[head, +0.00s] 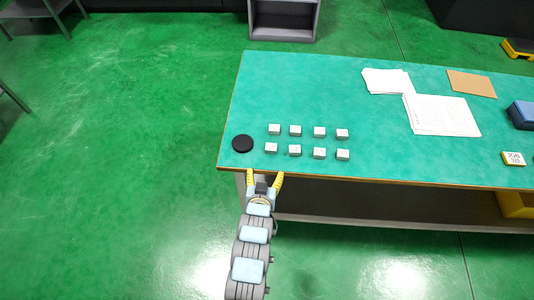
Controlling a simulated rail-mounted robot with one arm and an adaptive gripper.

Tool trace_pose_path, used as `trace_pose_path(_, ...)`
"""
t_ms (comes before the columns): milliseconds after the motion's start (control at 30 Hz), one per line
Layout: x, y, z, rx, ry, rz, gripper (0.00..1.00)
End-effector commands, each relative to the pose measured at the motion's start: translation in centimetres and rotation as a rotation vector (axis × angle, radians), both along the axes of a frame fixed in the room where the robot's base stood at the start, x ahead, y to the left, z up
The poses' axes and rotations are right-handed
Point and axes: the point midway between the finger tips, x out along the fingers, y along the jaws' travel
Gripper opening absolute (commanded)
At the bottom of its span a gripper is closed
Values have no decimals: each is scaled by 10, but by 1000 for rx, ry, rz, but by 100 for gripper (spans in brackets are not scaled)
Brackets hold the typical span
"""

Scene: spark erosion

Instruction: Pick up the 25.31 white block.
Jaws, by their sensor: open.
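Several small white-topped blocks (295,150) stand in two rows on the left part of the green table (330,95). Any numbers on them are too small to read, so I cannot tell which one is the 25.31 block. My gripper (265,174) is open, its two yellow fingers spread and pointing toward the table's front edge, below the front row in the picture. No block shows between the fingers.
A black round disc (242,143) lies left of the blocks. White papers (441,115), a brown sheet (472,84), a blue box (523,114) and a small yellow-and-white item (513,158) lie to the right. The table between blocks and papers is clear.

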Motion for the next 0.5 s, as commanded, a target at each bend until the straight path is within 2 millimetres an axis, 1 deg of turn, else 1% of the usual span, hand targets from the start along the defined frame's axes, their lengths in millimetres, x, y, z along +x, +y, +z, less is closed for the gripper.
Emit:
trace_pose_path(167, 8, -1, -8, 1, 14, -2, 76)
trace_pose_path(500, 48, -5, -24, 2, 11, -1, 76)
